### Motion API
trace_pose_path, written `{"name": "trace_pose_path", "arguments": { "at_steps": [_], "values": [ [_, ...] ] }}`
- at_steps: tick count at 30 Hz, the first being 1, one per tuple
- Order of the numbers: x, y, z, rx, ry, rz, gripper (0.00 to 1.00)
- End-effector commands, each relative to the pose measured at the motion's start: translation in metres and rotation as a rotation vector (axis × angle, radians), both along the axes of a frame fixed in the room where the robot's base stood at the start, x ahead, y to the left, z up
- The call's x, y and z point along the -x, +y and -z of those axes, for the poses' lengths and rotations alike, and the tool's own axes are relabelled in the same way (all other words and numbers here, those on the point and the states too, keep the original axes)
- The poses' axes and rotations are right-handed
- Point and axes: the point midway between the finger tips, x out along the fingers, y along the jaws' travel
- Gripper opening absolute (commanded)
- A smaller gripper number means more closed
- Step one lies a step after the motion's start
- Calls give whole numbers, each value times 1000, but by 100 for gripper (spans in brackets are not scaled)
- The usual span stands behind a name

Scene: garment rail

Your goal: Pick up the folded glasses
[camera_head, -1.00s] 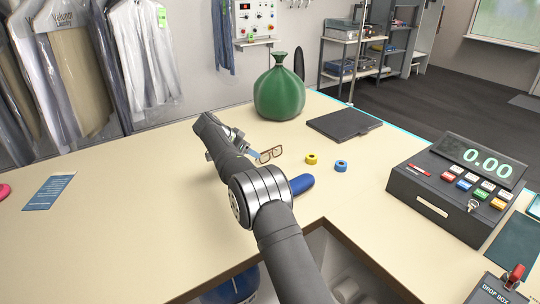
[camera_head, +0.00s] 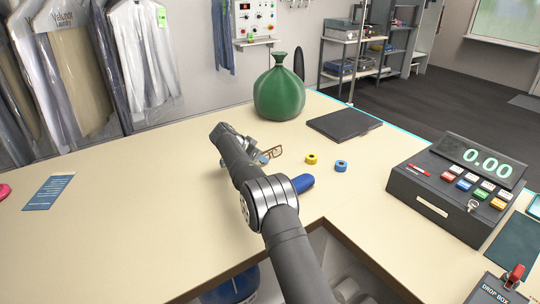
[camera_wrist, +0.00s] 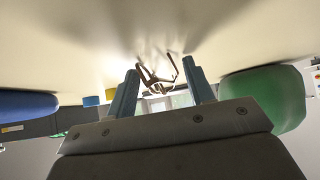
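The folded glasses (camera_head: 275,152), with brown frames, lie on the beige counter (camera_head: 130,210) in the head view, partly hidden behind my gripper (camera_head: 260,157). In the wrist view, which is upside down, the glasses (camera_wrist: 158,76) show just ahead of and between the two blue fingertips. My gripper (camera_wrist: 161,80) is open, with its fingers well apart on either side of the glasses. I see no finger clearly touching them.
A yellow roll (camera_head: 311,159) and a blue roll (camera_head: 341,166) lie right of the glasses. A blue object (camera_head: 303,183) is close beside my arm. A green bag (camera_head: 279,95) and a dark flat folder (camera_head: 344,123) stand behind. The register (camera_head: 455,190) is at right.

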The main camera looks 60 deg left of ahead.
Motion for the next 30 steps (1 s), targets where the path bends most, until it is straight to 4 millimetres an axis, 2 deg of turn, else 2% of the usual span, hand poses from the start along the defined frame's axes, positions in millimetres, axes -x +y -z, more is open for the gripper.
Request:
{"name": "trace_pose_path", "arguments": {
  "at_steps": [1,3,4,16,18,19,23,30],
  "values": [
    [0,0,0,0,0,0,38],
    [0,0,0,0,0,0,24],
    [0,0,0,0,0,0,21],
    [0,0,1,2,2,0,20],
    [0,0,-1,2,2,0,6],
    [0,0,-2,1,2,1,6],
    [0,0,-13,-1,0,1,7],
    [-2,-2,-44,0,0,1,7]
  ]
}}
